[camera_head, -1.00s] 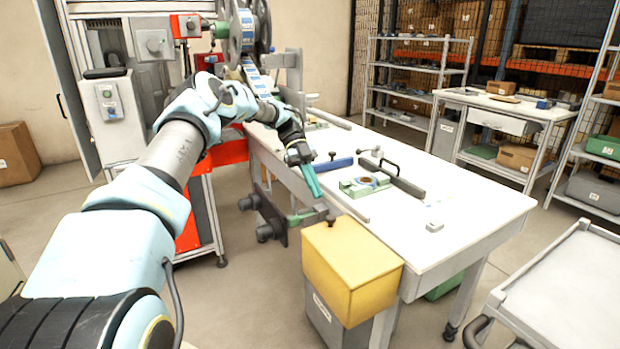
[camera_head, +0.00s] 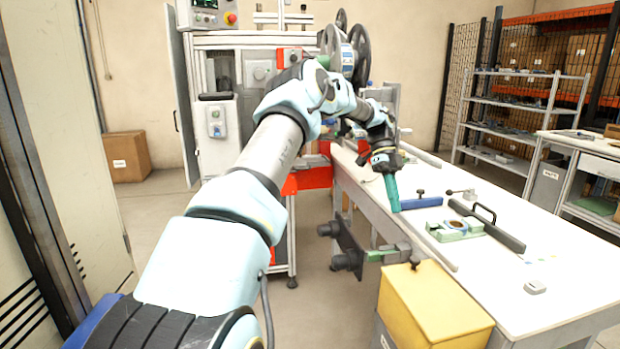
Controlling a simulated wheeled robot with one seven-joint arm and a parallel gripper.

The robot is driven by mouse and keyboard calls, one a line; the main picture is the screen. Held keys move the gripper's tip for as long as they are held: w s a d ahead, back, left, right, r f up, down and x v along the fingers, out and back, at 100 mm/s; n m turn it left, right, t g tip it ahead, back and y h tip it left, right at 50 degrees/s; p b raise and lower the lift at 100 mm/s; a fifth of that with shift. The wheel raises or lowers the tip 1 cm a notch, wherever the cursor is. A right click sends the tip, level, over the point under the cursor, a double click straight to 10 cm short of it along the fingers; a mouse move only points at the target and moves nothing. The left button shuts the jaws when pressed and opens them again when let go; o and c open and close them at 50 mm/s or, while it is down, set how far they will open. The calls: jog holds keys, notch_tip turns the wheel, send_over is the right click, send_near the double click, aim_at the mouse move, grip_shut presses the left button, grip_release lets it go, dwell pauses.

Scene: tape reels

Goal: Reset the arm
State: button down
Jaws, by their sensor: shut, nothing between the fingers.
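My arm reaches forward from the bottom of the view, bends at the elbow in front of the machine, and angles down to the right. My gripper (camera_head: 394,203) points downward with its teal fingers together and nothing between them. It is at the left part of the white table (camera_head: 548,262), beside the blue bar (camera_head: 421,203). I cannot tell whether the fingertips touch the table. Tape reels (camera_head: 345,52) are mounted on the machine (camera_head: 262,75) behind the arm, and my arm partly hides the machine front.
A green fixture with a ring (camera_head: 455,230) and a dark bar with a handle (camera_head: 487,226) lie on the table. A yellow box (camera_head: 437,306) stands at its near edge. A cardboard box (camera_head: 127,157) sits on the floor at left. Shelves (camera_head: 515,115) stand behind.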

jog(key=s+a+n+t+p, duration=0.1)
jog(key=s+a+n+t, duration=0.2)
jog(key=s+a+n, duration=0.3)
jog(key=s+a+r+n+t+p, duration=0.1)
jog(key=s+a+n+t, duration=0.1)
jog(key=s+a+n, duration=0.5)
jog(key=s+a+r+n+t+y, duration=0.1)
jog(key=s+a+n+t, duration=0.2)
jog(key=s+a+n, duration=0.4)
jog(key=a+n, duration=0.7)
jog(key=a, duration=0.3)
jog(key=shift+t+p, duration=0.3)
jog(key=shift+p, duration=0.1)
